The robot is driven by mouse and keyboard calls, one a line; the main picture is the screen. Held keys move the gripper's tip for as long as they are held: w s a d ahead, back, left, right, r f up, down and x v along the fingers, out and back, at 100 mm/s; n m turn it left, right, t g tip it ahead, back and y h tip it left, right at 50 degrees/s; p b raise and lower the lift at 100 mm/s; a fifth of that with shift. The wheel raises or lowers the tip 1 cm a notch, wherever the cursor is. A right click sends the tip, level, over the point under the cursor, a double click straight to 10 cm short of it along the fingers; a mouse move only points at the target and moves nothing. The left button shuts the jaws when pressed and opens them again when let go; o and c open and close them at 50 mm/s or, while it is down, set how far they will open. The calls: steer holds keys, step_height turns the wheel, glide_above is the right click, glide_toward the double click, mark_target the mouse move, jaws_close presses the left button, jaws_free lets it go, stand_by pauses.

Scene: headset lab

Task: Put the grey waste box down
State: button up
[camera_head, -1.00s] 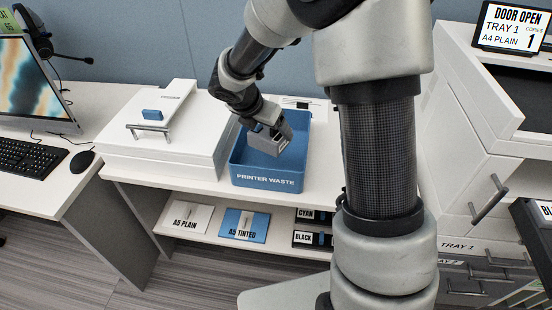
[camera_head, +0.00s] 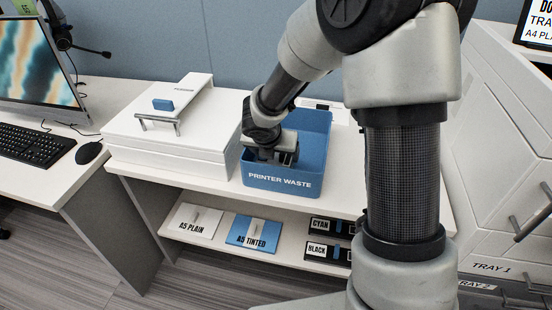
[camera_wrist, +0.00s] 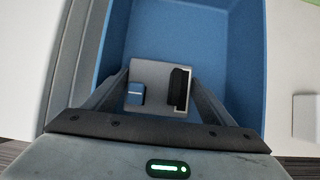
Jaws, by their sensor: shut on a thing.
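The grey waste box (camera_wrist: 157,72) sits between my gripper's fingers in the wrist view. It has a small blue tab and a black slot on its upper face. My gripper (camera_head: 284,156) is shut on it, inside the blue bin (camera_head: 283,181) marked PRINTER WASTE, toward its front left. The bin's blue walls and floor also show around the box in the wrist view (camera_wrist: 245,60). In the head view the bin's front wall and my wrist hide most of the box. I cannot tell whether its underside touches the bin floor.
A white lidded unit (camera_head: 170,130) with a metal handle stands just left of the bin. The shelf below holds A5 PLAIN (camera_head: 196,221) and A5 TINTED (camera_head: 253,231) packs, and CYAN and BLACK boxes (camera_head: 328,251). White printer drawers (camera_head: 495,215) stand at right.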

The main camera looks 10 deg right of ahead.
steer(key=shift+f, duration=0.1)
steer(key=o, duration=1.1)
